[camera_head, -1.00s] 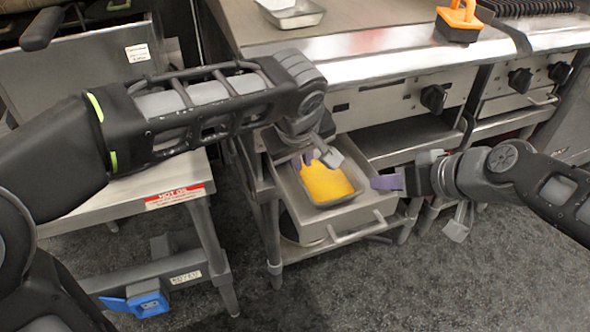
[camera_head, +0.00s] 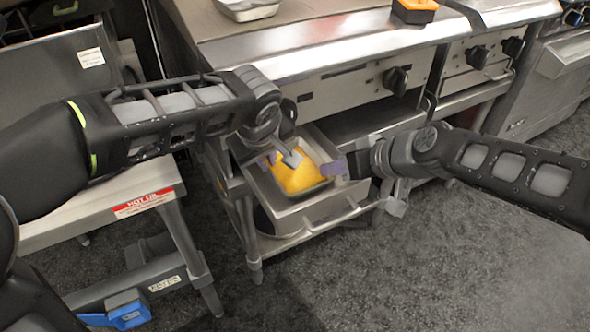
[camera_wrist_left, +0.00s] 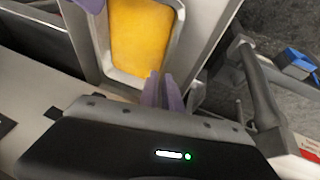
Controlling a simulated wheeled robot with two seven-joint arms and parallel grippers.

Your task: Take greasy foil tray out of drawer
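The foil tray (camera_head: 327,181), filled with orange-yellow grease (camera_head: 296,178), sits in the pulled-out steel drawer (camera_head: 296,221). My left gripper (camera_head: 281,159) is at the tray's left, far rim. In the left wrist view its two purple fingertips (camera_wrist_left: 161,90) are close together at the rim of the tray (camera_wrist_left: 128,78), with only a narrow gap, and look shut on it. My right gripper (camera_head: 336,168) reaches in from the right, its purple fingertip at the tray's right rim. Whether it grips the rim is hidden.
The steel counter (camera_head: 300,40) with knobs is behind and above the drawer. A small metal pan (camera_head: 247,9) and an orange-handled tool (camera_head: 415,10) lie on it. A side table (camera_head: 100,213) with a red-white label stands left. The floor (camera_head: 400,270) in front is clear.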

